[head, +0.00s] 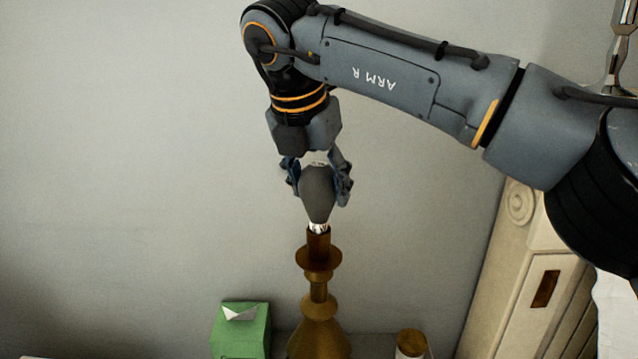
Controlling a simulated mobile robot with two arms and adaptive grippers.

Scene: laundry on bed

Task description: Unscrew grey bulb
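The grey bulb (317,194) is upright above a brass lamp base (319,308). Its silvery threaded end shows just at the top of the lamp's brown socket (319,241); I cannot tell whether the thread is still engaged. My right gripper (320,184) points down from above, with one finger on each side of the bulb, and appears closed on it. My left gripper is not in view.
A green tissue box (240,331) with a white tissue stands left of the lamp. A small jar with a brown lid (411,343) stands to the right. A pale carved wooden furniture piece (523,265) is at the right. The wall behind is bare.

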